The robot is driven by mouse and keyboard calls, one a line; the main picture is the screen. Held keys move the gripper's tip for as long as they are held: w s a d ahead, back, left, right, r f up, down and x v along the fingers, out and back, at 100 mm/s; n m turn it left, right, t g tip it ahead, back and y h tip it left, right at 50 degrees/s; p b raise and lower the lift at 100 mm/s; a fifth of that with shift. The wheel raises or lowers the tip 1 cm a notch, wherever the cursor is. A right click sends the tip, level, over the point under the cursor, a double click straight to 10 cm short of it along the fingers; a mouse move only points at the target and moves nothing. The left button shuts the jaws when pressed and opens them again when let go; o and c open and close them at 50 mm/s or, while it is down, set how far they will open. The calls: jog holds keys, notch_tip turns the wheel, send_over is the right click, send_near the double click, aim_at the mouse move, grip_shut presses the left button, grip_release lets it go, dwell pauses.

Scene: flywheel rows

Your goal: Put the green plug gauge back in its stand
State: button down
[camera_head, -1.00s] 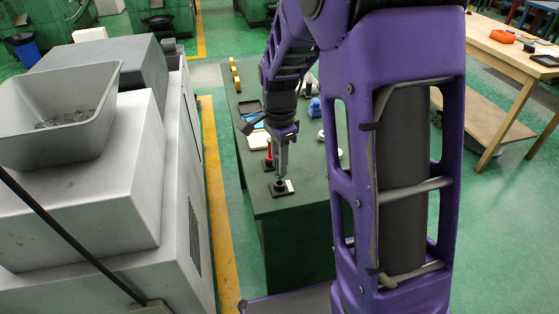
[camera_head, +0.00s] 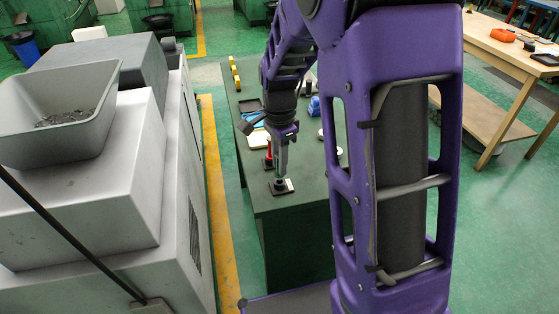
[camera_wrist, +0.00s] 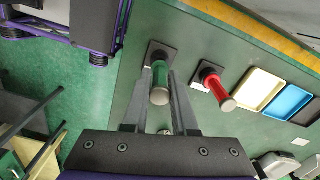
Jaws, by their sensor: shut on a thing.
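The green plug gauge (camera_wrist: 160,76) has a green grip and a pale round end towards the wrist camera. My gripper (camera_wrist: 158,84) has its two fingers on either side of it and is shut on it. The gauge is over its black square stand (camera_wrist: 153,50), and its lower end meets or hides the stand's middle. I cannot tell how deep it sits. In the head view my gripper (camera_head: 281,166) points down at the stand (camera_head: 289,187) near the table's front edge. The gauge is mostly hidden there by the fingers.
A red plug gauge (camera_wrist: 215,89) stands in a similar black stand (camera_wrist: 204,73) close beside. Cream (camera_wrist: 258,89), blue (camera_wrist: 289,101) and dark trays lie beyond it. The green table (camera_head: 300,215) has its front edge close by. A grey machine (camera_head: 80,200) stands to the left.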

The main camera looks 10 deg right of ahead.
jog(key=shift+f+b, duration=0.65)
jog(key=shift+f, duration=0.5)
jog(key=c, duration=0.6)
grip_release()
jog(key=shift+r, duration=0.15)
notch_tip(320, 180, up, 17)
jog(key=shift+r+p, duration=0.1)
jog(key=shift+p, duration=1.05)
jog(key=shift+a, duration=0.1)
